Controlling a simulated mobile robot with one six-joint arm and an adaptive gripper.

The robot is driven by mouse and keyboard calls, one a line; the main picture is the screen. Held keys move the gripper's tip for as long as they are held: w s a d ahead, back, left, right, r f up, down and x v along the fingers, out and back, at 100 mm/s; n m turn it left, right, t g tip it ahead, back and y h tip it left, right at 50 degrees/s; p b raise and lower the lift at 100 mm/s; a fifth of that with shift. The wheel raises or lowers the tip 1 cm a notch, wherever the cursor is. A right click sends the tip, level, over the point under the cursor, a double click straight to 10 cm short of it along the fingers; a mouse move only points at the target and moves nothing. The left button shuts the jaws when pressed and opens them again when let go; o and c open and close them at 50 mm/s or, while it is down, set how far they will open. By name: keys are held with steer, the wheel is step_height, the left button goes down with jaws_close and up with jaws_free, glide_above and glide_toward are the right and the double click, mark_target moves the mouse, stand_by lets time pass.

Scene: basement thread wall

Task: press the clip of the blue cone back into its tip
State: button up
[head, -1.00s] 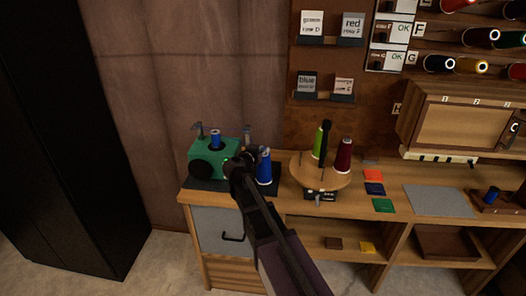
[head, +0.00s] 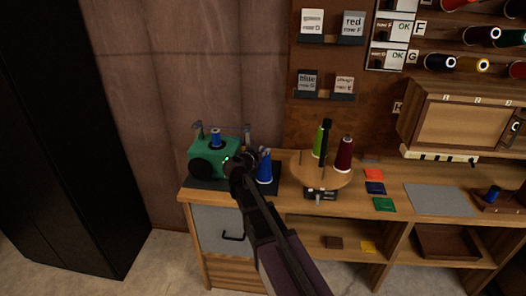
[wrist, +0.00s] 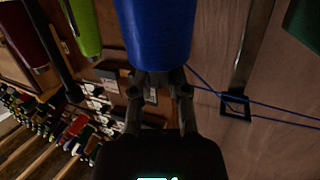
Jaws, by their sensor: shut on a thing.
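The blue cone (head: 264,170) stands upright on the dark base right of the green winder. In the wrist view the cone (wrist: 158,30) hangs in from the top edge, its narrow tip towards my gripper. My gripper (wrist: 160,82) is shut at that tip, its two fingers on either side. In the head view my gripper (head: 263,151) is small and dark at the cone's top. The clip is hidden between the fingers, so I cannot tell how it sits. A blue thread (wrist: 250,102) runs from the tip to the right.
The green winder (head: 213,158) with a small blue spool (head: 215,138) and metal posts is close on the left. A round wooden stand (head: 321,175) with a green cone (head: 318,142) and a dark red cone (head: 343,153) is close on the right. Coloured cards (head: 374,174) lie beyond it.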

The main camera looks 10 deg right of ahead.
steer(key=o, duration=0.8)
steer(key=shift+r, duration=0.15)
